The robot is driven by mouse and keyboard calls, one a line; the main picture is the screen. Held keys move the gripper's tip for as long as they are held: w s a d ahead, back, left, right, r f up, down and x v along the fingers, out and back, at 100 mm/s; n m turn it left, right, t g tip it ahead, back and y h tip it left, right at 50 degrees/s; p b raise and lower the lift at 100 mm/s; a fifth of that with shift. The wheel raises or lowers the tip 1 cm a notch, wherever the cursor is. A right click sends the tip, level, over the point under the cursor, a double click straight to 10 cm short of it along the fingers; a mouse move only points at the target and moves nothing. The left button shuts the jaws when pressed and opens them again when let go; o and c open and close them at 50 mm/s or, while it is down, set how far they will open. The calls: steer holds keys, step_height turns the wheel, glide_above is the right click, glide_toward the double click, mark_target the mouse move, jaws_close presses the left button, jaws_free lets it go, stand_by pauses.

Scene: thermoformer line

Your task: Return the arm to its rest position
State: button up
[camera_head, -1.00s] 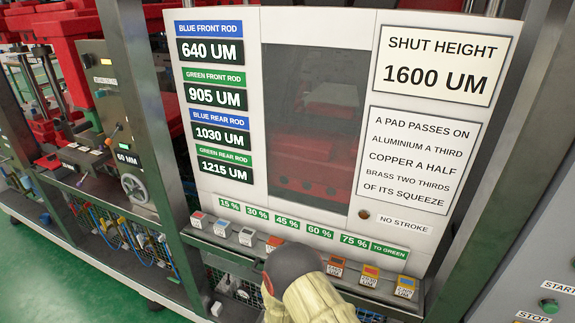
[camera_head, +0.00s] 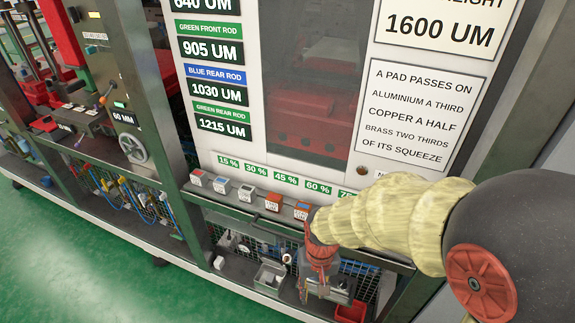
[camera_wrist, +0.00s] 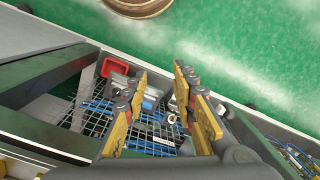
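My arm, in a cream padded sleeve (camera_head: 395,225), comes in from the right in the head view and reaches left across the panel's lower edge. My gripper (camera_head: 322,280) hangs below its end, partly blurred into the shelf behind it. In the wrist view my gripper (camera_wrist: 160,78) shows two yellow-padded fingers standing well apart, with nothing held between them. It points down past the machine's front edge, above the mesh and lower shelf.
A ledge of small labelled blocks (camera_head: 247,193) runs under the white panel (camera_head: 250,130); my arm hides its right end. A red bin (camera_head: 351,311) and a grey bin (camera_head: 270,277) are on the lower shelf. Green floor (camera_head: 80,260) is clear in front.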

steer(key=s+d+r+t, duration=0.2)
steer(key=s+d+r, duration=0.1)
steer(key=r, duration=0.5)
steer(key=s+d+r+t, duration=0.2)
steer(key=d+r, duration=0.3)
steer(key=r, duration=0.3)
steer(key=s+d+r+m+t, duration=0.1)
steer(key=s+d+r+t, duration=0.1)
steer(key=r, duration=0.6)
steer(key=shift+s+d, duration=0.8)
steer(key=shift+d, duration=0.25)
